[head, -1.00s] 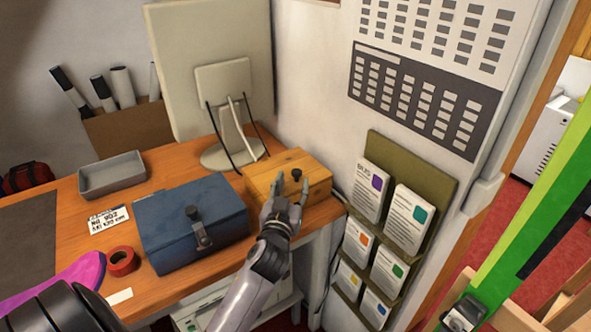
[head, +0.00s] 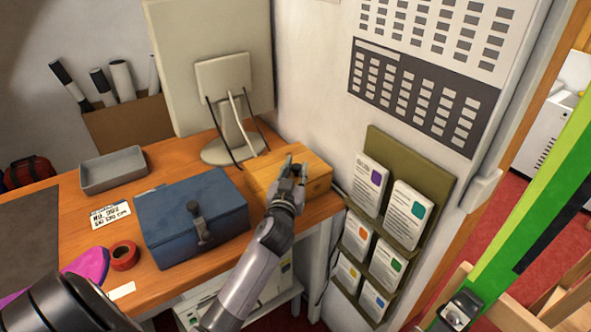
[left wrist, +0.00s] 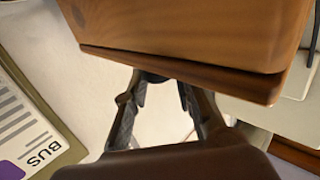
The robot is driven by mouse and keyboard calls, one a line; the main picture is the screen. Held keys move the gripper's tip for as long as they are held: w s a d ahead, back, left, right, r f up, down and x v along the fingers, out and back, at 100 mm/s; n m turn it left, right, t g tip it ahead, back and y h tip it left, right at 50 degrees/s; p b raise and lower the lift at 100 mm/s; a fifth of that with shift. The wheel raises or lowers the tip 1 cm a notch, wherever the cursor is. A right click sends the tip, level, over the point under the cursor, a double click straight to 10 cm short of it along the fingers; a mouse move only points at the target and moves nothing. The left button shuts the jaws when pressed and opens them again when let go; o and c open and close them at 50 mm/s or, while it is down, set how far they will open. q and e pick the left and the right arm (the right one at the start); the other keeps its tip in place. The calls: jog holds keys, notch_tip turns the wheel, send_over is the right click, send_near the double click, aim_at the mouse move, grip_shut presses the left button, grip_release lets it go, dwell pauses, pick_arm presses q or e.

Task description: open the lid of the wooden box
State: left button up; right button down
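The wooden box (head: 316,184) sits at the back right corner of the bench, and its lid looks down. My left gripper (head: 295,166) is over the box's near side, at the spot of the lid's small black knob. Its fingers are drawn in around the knob, which they hide in the head view. In the left wrist view the box's wood (left wrist: 190,30) fills the top, with a dark seam along its edge. There the dark knob (left wrist: 153,76) shows partly between the two fingertips (left wrist: 162,82). My right gripper is not in view.
A blue metal box (head: 185,225) stands just left of the wooden box. The monitor (head: 222,80) stands behind it. A card rack (head: 405,172) hangs on the wall to the right. A red tape roll (head: 124,256) and a grey tray (head: 113,170) lie further left.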

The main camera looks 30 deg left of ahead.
pick_arm(q)
grip_shut()
dwell(0.4)
